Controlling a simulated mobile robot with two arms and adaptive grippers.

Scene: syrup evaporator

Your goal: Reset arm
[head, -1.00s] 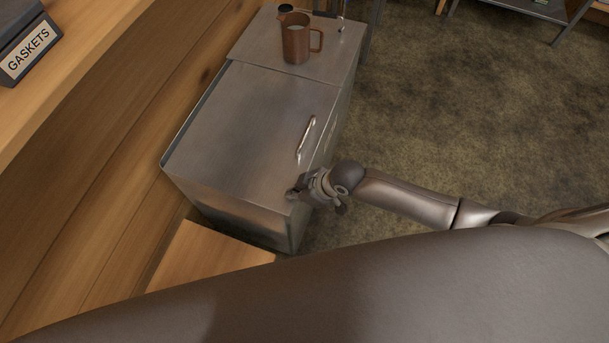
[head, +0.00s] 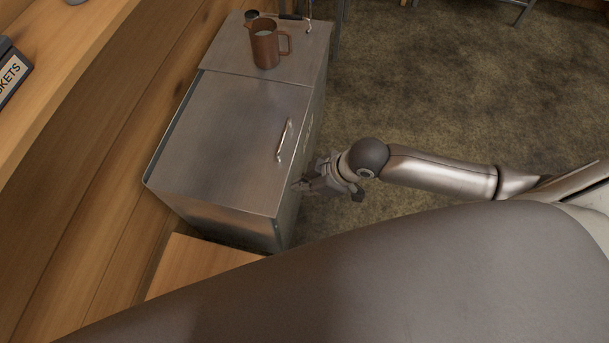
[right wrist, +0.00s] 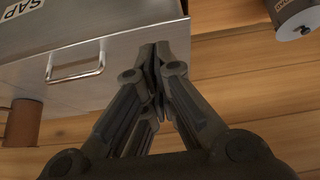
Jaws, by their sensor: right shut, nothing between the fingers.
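My right gripper (head: 304,186) is off the right side of the metal evaporator (head: 235,125), near its front corner. In the right wrist view the fingers of my right gripper (right wrist: 157,52) are together with nothing between them. The evaporator's metal side (right wrist: 120,22), with a bar handle (right wrist: 76,62) and a label reading SAP (right wrist: 22,7), is behind and left of the fingertips there. I cannot tell the exact gap between fingertips and metal. My left gripper does not show in either view.
A brown jug (head: 265,45) stands on the evaporator's far section. A lid handle (head: 284,140) rises from the near section. A wooden shelf (head: 75,50) with a gaskets box (head: 10,72) is at left. Open floor (head: 430,90) lies to the right.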

